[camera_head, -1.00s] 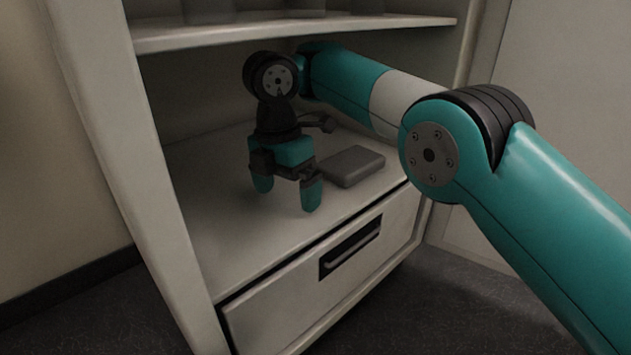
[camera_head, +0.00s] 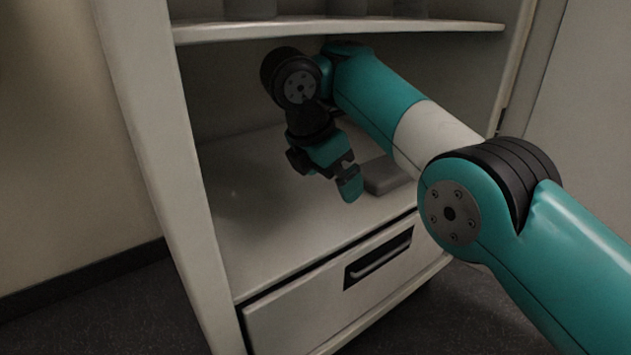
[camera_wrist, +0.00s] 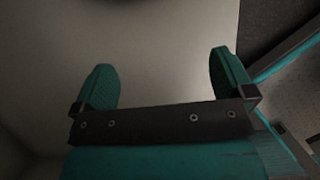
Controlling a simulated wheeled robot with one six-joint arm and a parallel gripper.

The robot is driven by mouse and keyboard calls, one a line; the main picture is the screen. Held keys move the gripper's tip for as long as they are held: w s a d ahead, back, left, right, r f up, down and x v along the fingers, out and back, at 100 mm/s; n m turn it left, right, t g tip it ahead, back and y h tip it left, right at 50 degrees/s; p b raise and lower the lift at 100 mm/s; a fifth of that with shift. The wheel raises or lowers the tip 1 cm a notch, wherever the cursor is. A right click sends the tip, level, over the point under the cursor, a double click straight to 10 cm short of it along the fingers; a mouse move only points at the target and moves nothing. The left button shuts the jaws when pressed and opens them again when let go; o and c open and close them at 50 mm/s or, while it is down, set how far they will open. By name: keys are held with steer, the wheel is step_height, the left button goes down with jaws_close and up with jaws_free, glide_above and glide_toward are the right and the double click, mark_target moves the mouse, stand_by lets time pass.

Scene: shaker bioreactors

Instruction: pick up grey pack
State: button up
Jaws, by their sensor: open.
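The grey pack (camera_head: 386,177) lies flat on the white shelf board above the drawer, in the head view. My gripper's near finger and the arm hide part of it. My gripper (camera_head: 341,178) is above the board, to the left of the pack and apart from it. In the wrist view my gripper (camera_wrist: 163,82) is open, with two teal fingers spread wide and nothing between them. The pack does not show in the wrist view; pale board surface lies beyond the fingers.
The white cabinet's side wall (camera_head: 165,150) stands left of my gripper, and an upper shelf (camera_head: 340,27) with grey containers hangs above the arm. A drawer (camera_head: 330,290) with a black handle is below. The board's left part (camera_head: 250,220) is clear.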

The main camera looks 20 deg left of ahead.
mark_target(370, 173)
steer(key=w+d, duration=0.1)
steer(key=w, duration=0.1)
steer(key=w+d, duration=0.4)
steer(key=shift+w+d+f, duration=0.1)
steer(key=shift+w, duration=0.2)
steer(key=shift+w+d+f+b, duration=0.15)
steer(key=shift+w+f+b, duration=0.05)
steer(key=shift+f+b, duration=0.45)
steer(key=shift+w+d+f, duration=0.2)
steer(key=shift+w+f, duration=0.05)
steer(key=shift+f, duration=0.4)
